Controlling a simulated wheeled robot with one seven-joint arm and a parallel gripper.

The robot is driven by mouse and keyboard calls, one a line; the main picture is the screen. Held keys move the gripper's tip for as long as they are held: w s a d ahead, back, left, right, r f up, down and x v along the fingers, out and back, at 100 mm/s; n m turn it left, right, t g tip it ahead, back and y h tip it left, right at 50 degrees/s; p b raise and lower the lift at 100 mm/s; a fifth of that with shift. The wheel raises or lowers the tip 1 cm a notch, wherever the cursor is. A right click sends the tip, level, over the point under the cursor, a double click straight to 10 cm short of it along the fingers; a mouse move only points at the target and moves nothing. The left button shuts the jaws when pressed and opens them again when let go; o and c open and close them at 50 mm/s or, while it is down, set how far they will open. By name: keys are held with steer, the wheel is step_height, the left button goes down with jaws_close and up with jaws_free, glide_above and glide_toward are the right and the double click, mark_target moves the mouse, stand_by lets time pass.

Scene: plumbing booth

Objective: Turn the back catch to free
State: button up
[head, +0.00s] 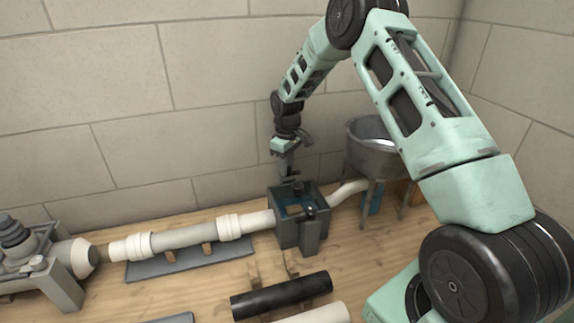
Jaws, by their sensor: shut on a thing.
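A dark grey open-topped box (289,234) stands on the wooden floor between white pipe ends, with blue and a tan patch showing inside. A dark front catch (311,211) stands up at its near rim. The back catch (291,187) is a small dark shape at the far rim, mostly covered by my gripper. My gripper (288,177) points down from above at the far side of the box and is shut on the back catch. The catch's exact angle is too small to tell.
A white and grey pipe (190,237) runs left from the box above a grey mat. A metal funnel-like tub (372,152) on legs stands close right of the box. A black pipe (281,295) lies in front. The wall is close behind.

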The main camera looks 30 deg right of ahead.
steer(key=shift+w+r+n, duration=0.1)
steer(key=shift+r+n, duration=0.05)
steer(key=shift+n, duration=0.55)
steer(key=o, duration=1)
step_height(320, 180, up, 17)
steer(key=b, duration=0.2)
steer(key=shift+r, duration=0.15)
